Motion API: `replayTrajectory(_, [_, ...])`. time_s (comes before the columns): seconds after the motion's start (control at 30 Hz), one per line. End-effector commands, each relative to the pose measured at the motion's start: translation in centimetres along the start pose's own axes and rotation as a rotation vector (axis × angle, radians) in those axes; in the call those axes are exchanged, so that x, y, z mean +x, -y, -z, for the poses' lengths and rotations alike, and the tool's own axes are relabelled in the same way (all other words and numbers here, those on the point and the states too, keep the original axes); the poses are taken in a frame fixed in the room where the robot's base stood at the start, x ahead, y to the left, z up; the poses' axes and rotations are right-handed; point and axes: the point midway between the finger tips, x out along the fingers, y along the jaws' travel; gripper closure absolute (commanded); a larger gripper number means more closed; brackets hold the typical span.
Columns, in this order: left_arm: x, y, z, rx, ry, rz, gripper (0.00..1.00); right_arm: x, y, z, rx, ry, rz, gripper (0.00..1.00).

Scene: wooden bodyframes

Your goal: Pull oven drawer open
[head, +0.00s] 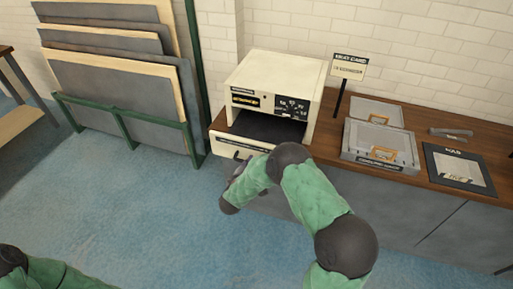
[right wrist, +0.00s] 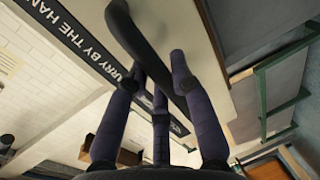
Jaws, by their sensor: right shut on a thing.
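The cream oven (head: 275,88) stands at the left end of the wooden counter, with a dial panel on its front. Its drawer (head: 222,149) sticks out from under the body, and its dark inside (head: 270,128) shows. My right gripper (head: 238,170) is at the drawer front, partly hidden by my arm. In the right wrist view its fingers (right wrist: 158,82) are shut around the dark bar handle (right wrist: 138,38), beside a black label strip. My left gripper is not in view; only part of my left arm shows at the lower left.
Grey cases (head: 378,148), a sign on a post (head: 348,68) and a framed card (head: 460,168) are on the counter to the right. A green rack with panels (head: 125,75) stands left of the counter. The blue floor in front is clear.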

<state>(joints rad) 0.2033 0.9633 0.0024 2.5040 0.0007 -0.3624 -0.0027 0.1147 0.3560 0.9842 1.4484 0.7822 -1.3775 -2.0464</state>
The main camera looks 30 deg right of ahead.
Motion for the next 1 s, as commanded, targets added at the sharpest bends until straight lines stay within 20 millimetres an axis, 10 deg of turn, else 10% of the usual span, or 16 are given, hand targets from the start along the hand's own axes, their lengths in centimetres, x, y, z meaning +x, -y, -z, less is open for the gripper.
replayTrajectory(0.4, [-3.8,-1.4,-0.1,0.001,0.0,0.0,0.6,-9.2,1.7,0.1,-0.002,-0.003,-0.001,1.0])
replayTrajectory(0.97, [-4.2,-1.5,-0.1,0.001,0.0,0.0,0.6,-10.7,2.3,0.0,0.0,0.001,0.0,1.0])
replayTrajectory(1.0, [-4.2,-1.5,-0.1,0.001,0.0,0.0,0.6,-10.7,2.3,0.0,0.0,0.001,0.0,0.74])
